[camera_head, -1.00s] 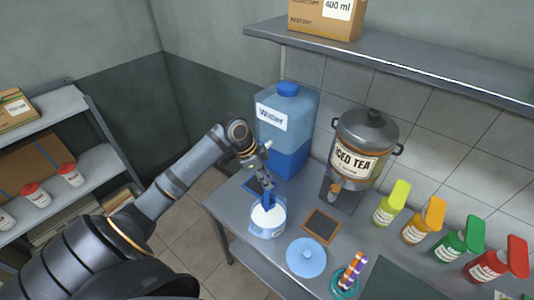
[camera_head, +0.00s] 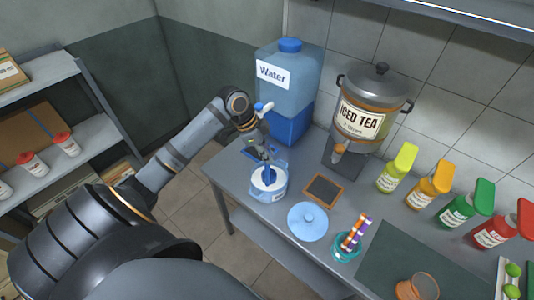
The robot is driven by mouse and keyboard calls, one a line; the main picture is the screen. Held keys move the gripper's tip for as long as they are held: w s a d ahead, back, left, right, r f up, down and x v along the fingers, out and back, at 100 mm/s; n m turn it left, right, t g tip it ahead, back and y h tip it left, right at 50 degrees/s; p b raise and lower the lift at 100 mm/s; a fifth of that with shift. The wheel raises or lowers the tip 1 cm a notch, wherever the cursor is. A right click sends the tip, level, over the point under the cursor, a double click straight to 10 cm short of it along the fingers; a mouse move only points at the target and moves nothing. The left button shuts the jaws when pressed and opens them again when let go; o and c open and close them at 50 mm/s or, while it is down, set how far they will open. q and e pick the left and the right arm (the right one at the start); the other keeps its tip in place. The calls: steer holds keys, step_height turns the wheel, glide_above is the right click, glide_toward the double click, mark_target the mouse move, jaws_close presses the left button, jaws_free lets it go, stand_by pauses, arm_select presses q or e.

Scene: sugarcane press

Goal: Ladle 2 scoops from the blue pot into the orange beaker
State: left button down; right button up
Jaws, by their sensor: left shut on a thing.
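The blue pot (camera_head: 280,191) stands near the left end of the grey counter, open, with white contents. My left gripper (camera_head: 265,155) is above it, shut on a blue ladle (camera_head: 268,174) whose lower end goes down into the pot. The bowl of the ladle is hidden, so I cannot tell whether it is full. The orange beaker (camera_head: 418,287) is at the bottom right on a dark mat, partly cut by the frame edge. Its contents are not clear. My right gripper is not in view.
A light blue lid (camera_head: 307,222) lies right of the pot, near a small framed slate (camera_head: 323,189). A teal cup with striped sticks (camera_head: 347,245) stands between pot and beaker. The water dispenser (camera_head: 290,90), iced tea urn (camera_head: 362,115) and several coloured bottles (camera_head: 397,168) stand behind.

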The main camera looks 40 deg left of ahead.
arm_select(q)
step_height(320, 180, down, 4)
steer(key=shift+f+b, duration=0.15)
steer(key=shift+b, duration=0.65)
stand_by(0.6)
stand_by(0.3)
